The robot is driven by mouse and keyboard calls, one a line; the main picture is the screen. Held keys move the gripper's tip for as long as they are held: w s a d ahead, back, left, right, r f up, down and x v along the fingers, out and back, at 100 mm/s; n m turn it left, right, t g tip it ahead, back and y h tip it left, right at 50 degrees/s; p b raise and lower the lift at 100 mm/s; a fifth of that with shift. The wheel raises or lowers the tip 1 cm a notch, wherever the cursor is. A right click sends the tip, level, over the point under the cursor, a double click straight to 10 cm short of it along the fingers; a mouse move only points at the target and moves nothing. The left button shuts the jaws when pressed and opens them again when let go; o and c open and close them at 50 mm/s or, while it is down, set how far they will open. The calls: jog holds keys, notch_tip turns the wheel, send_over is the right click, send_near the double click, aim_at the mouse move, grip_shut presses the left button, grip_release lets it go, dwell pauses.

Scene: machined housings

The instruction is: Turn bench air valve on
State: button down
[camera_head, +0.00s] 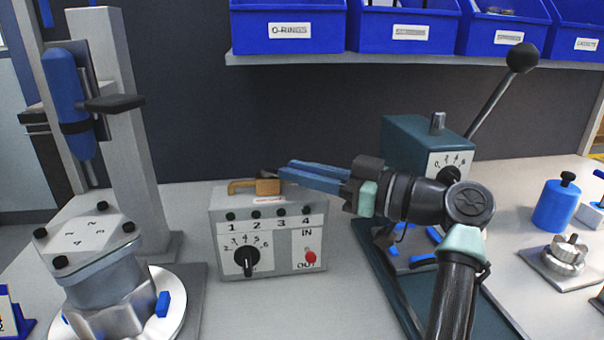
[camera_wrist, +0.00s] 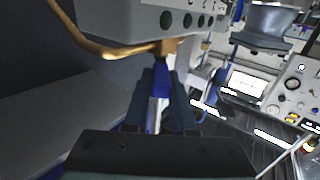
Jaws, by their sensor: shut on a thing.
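A grey control box (camera_head: 281,255) stands on the bench in the middle of the head view. Its front has a black pointer knob (camera_head: 246,261), a red knob (camera_head: 310,257) between the IN and OUT labels, and several dark round ports. In the wrist view the brass lever (camera_wrist: 97,48) extends left from the fingers (camera_wrist: 162,78). The fingertips partly hide the contact.
A metal housing (camera_head: 110,285) on a round plate stands at the left. A teal press (camera_head: 405,145) with a black-knobbed lever is behind my arm. Blue bins (camera_head: 290,14) sit on the shelf above. A blue cylinder (camera_head: 555,207) and metal parts are at the right.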

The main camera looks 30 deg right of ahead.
jog(key=c, duration=0.7)
grip_release()
jog(key=shift+c, duration=0.2)
jog(key=v, duration=1.3)
jog(key=shift+f, duration=0.1)
